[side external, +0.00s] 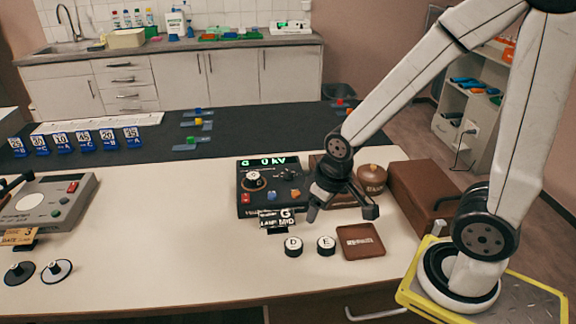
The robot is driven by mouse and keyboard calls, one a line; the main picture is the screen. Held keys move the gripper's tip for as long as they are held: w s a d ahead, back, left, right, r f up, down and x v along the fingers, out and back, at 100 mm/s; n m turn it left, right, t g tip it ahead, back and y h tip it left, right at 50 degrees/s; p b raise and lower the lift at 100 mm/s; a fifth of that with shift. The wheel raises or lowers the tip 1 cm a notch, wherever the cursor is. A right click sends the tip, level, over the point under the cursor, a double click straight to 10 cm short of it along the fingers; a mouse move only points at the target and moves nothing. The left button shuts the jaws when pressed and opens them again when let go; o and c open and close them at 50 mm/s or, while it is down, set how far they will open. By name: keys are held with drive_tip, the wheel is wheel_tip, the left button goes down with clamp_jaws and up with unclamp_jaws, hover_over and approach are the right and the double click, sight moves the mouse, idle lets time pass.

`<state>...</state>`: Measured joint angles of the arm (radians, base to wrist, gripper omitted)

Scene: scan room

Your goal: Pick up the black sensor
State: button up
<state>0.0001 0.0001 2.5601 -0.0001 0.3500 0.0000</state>
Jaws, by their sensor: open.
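My gripper (342,212) is open and empty, far to the right of both discs. It hangs over the table, just right of the black kV control box. Two round black pieces with white tops, marked D (293,246) and E (326,245), stand below it in the picture.
The kV box (272,187) has a label stand (277,220) before it. A brown square tray (360,241) and brown case (421,194) are at right. A grey console (48,203) with a tan sign (19,236) stands behind the discs. The middle-left tabletop is clear.

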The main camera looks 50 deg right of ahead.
idle(0.3)
drive_tip(key=o, duration=0.6)
drive_tip(key=shift+c, duration=0.2)
drive_tip(key=w+a+f+m+g+y, duration=0.15)
drive_tip(key=w+f+m+y, duration=0.35)
drive_tip(key=m, duration=0.6)
drive_tip(key=m+t+h, duration=0.2)
drive_tip(key=m+t, duration=1)
drive_tip(key=m, duration=1.1)
approach(253, 179)
drive_tip(key=w, duration=0.1)
drive_tip(key=w+f, duration=0.1)
drive_tip(key=w, duration=0.1)
drive_tip(key=shift+w+d+f, duration=0.15)
drive_tip(key=shift+w+d, duration=0.1)
